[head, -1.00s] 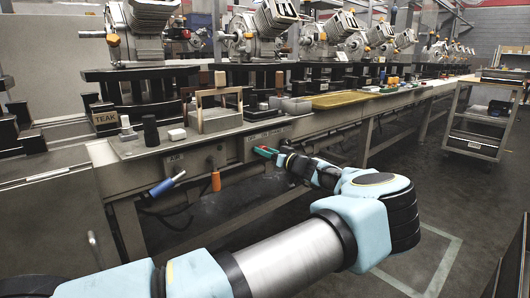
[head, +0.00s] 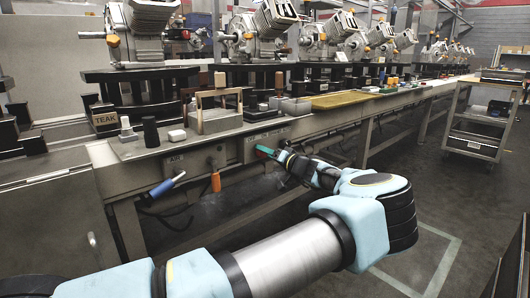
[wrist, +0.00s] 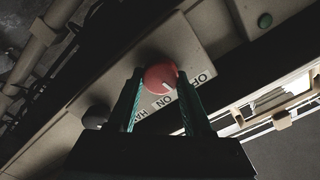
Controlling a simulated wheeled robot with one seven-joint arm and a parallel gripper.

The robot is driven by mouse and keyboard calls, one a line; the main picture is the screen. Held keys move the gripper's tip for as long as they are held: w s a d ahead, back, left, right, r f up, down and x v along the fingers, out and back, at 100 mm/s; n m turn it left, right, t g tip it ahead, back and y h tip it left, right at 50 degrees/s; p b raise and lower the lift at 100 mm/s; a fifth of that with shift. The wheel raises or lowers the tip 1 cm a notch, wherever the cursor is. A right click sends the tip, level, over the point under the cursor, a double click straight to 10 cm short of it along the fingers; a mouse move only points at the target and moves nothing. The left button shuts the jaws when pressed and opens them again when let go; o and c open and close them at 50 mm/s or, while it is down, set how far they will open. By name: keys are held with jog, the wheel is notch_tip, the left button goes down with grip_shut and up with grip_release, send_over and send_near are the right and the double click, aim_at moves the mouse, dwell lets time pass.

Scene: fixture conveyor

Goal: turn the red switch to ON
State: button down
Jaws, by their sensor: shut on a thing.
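The red switch (wrist: 159,77) is a round knob with a white pointer mark, on a pale plate (wrist: 192,49) lettered OFF, ON and HA, the last word partly covered. My gripper (wrist: 161,88) has its two teal-lined fingers on either side of the knob and is shut on it. The white mark sits on the knob's lower right, facing roughly between the OFF and ON words, nearer ON. In the head view my gripper (head: 267,153) is at the panel on the conveyor's front face, and it mostly hides the switch.
In the head view a blue handle (head: 166,186) and an orange handle (head: 215,181) hang left of my gripper. A cart (head: 482,125) stands at right.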

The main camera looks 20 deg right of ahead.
jog(key=shift+d+f+m+p, duration=0.15)
jog(key=shift+m+p, duration=0.7)
jog(key=shift+m, duration=1.65)
jog(key=shift+f+m+p, duration=0.1)
jog(key=shift+m+p, duration=0.7)
jog(key=shift+m, duration=1.7)
jog(key=shift+c, duration=1.6)
grip_release()
jog(key=v, duration=1)
jog(key=shift+s+p, duration=0.4)
jog(key=shift+p, duration=0.05)
jog(key=shift+d, duration=0.1)
jog(key=shift+s, duration=0.15)
